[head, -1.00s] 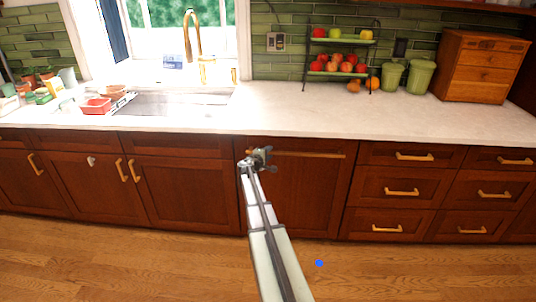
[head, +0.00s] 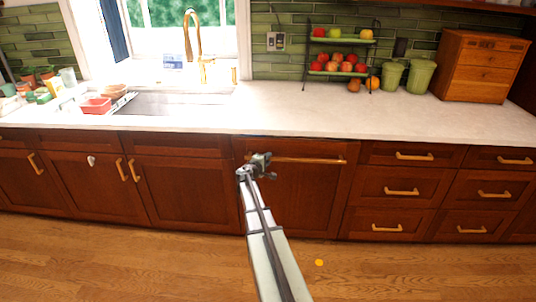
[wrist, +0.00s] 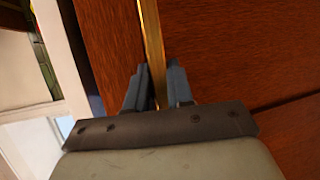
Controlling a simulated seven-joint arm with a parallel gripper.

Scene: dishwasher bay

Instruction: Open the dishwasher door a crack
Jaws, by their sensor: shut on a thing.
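The dishwasher door (head: 300,195) is a dark red-brown wood panel under the counter, between the sink cabinets and the drawers. Its long brass bar handle (head: 315,160) runs across near the top. The door's top leans slightly out from the counter, with a thin dark line above it. My gripper (head: 264,161) is shut on the handle near its left end. In the wrist view the handle (wrist: 151,40) passes between the two dark fingers, in front of the wood panel (wrist: 220,50). The fingertips partly hide the grip.
Drawers with brass handles (head: 402,191) stand close on the right, and sink cabinets (head: 180,185) on the left. The white counter (head: 300,110) is above. The wood floor (head: 400,270) in front is clear except for a small flat orange dot (head: 319,262).

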